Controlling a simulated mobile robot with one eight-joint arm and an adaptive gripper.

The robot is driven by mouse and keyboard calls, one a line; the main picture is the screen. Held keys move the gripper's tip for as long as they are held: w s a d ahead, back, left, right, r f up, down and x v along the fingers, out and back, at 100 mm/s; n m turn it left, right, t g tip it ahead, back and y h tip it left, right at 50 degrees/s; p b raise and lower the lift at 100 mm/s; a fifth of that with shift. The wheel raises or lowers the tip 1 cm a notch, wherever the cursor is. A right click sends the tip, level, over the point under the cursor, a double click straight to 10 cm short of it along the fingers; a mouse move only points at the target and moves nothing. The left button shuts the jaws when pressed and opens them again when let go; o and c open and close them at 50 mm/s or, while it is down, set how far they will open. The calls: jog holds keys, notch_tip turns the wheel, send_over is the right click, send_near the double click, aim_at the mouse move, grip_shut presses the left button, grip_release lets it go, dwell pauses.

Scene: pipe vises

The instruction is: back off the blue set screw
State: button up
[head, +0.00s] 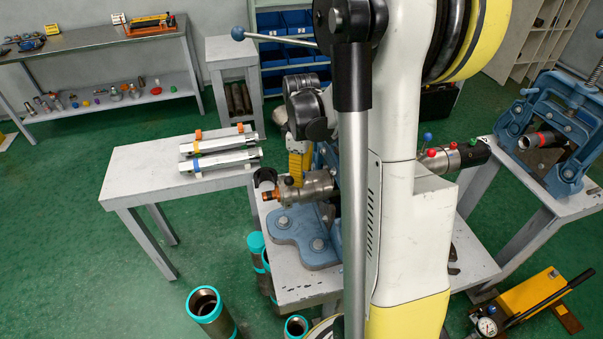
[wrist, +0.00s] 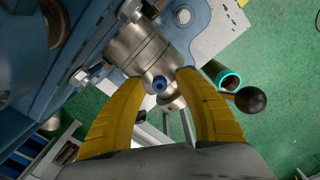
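The blue set screw (wrist: 160,84) shows in the wrist view as a small blue round head with a dark centre, on the side of a silver metal cylinder (wrist: 138,48). My gripper (wrist: 160,82) has two yellow fingers, spread apart, one on each side of the screw. A gap shows between each finger and the screw. In the head view my gripper's yellow finger (head: 299,165) is just behind the metal cylinder (head: 318,185), which lies level at the blue vise (head: 306,236). I cannot make out this screw in the head view.
A black ball knob (wrist: 250,99) sits beside the right finger. Red, blue and green knobs (head: 428,137) stand on the fitting right of my arm. Another blue vise (head: 556,125) is at the right. Teal-rimmed pipes (head: 206,303) stand on the floor.

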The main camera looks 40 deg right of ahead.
jog(key=shift+r, duration=0.1)
notch_tip(320, 180, up, 12)
dwell(0.4)
notch_tip(320, 180, down, 12)
jog(key=m+p, duration=1)
jog(key=shift+w, duration=0.1)
grip_shut()
